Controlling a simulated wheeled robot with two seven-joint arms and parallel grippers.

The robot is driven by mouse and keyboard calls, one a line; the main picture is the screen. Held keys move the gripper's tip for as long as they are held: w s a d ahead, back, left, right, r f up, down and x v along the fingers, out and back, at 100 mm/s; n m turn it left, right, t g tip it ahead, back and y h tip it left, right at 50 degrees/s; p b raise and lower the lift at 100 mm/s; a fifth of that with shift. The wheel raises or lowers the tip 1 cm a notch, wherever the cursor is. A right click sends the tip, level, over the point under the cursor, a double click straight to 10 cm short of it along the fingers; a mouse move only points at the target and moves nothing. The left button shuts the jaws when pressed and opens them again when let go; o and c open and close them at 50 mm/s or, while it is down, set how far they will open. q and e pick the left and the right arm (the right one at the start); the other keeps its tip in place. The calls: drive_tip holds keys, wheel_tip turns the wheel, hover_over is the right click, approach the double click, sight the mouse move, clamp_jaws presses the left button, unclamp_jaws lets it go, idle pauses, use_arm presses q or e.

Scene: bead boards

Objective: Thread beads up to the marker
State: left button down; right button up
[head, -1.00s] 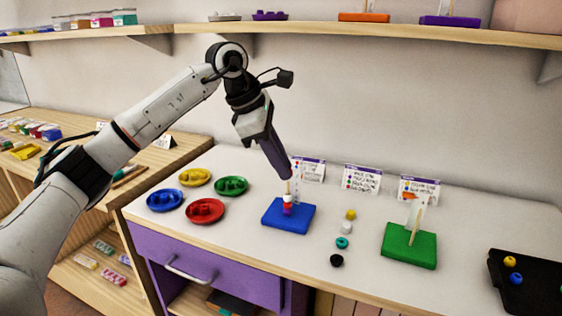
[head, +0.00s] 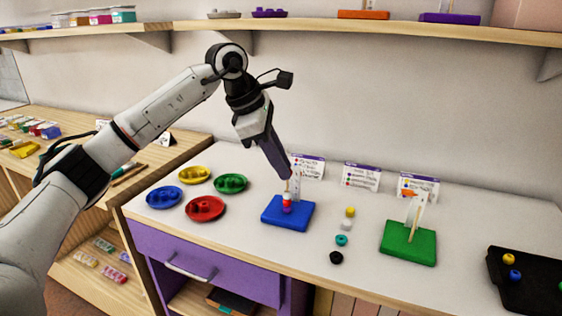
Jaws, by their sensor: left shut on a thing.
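A blue board (head: 272,214) stands on the table with an upright peg and a pale strip behind it. A purple bead (head: 287,210) sits low on the peg, with a red bead (head: 287,202) above it. My left gripper (head: 289,177) points down at the peg's top, above these beads. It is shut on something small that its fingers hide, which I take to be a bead. Yellow (head: 350,212), white (head: 346,225), teal (head: 341,240) and black (head: 336,257) beads lie in a row right of the blue board. My right gripper is out of view.
A green board (head: 400,250) with a peg stands to the right. A black tray (head: 520,296) holds a few beads. Yellow, green, blue and red dishes (head: 205,216) stand at left. Printed cards (head: 361,177) stand at the back. A shelf (head: 330,34) runs above.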

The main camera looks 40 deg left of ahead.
use_arm(q)
drive_tip(key=shift+f, duration=0.45)
idle(0.5)
drive_tip(key=shift+f+b, duration=0.55)
drive_tip(key=shift+f, duration=0.2)
drive_tip(key=shift+f, duration=0.15)
drive_tip(key=c, duration=1.6)
unclamp_jaws()
drive_tip(key=v, duration=1)
drive_tip(key=shift+s+p, duration=0.1)
drive_tip(key=shift+p, duration=0.25)
